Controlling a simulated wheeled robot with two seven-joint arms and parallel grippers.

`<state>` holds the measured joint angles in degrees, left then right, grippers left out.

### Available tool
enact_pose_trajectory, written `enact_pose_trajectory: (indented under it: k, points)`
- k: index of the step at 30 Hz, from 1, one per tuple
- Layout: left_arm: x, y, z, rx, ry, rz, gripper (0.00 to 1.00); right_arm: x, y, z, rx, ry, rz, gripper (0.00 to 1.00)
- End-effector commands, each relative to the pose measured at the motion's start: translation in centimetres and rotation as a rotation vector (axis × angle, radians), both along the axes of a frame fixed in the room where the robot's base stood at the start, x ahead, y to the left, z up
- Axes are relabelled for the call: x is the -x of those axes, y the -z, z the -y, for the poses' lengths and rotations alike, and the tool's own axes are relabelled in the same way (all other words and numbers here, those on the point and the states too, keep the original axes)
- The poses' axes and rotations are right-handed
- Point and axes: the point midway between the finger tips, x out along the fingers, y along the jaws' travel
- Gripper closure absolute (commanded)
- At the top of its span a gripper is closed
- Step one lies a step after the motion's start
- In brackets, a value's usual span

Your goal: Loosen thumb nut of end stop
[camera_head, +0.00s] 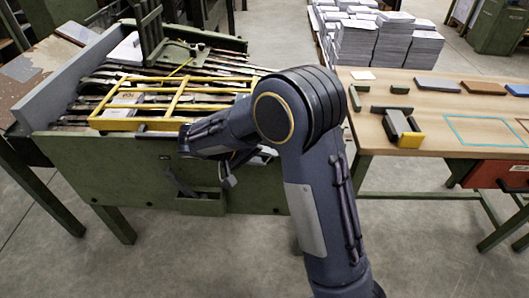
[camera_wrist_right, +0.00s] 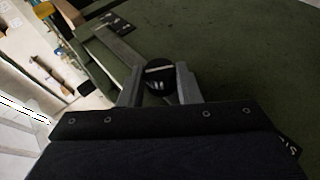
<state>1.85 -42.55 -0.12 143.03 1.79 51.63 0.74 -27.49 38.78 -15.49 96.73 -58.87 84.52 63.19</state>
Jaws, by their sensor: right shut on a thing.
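A round dark knob (camera_wrist_right: 159,73), which looks like the thumb nut, has a pale bar mark across its top in the right wrist view. It sits at the end of a green bar or rail (camera_wrist_right: 116,46) beside a wide green panel. My right gripper (camera_wrist_right: 160,90) is shut on the knob, one grey finger on each side. In the head view my right arm crosses over the front of the green machine, and the gripper's fingertips are mostly hidden behind it. The end stop as a whole is not clearly visible. My left gripper is not in view.
The green machine (camera_head: 120,170) carries a yellow frame (camera_head: 130,124) over several dark bars, with a green upright plate (camera_head: 150,28) behind. A wooden bench (camera_head: 440,105) with small blocks stands at right. Paper stacks (camera_head: 370,42) stand behind. Open floor lies in front.

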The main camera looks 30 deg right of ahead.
Motion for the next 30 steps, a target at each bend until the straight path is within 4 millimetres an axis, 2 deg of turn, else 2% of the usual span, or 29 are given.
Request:
enact_pose_trajectory:
  k: [15, 30]
  points:
    - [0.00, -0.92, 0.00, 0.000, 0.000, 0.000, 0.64, -0.17, 0.70, -0.36, 0.354, -0.001, -0.219, 0.92]
    - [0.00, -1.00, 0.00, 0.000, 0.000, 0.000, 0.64, -0.15, 0.93, -0.36, 0.461, 0.000, -0.287, 0.92]
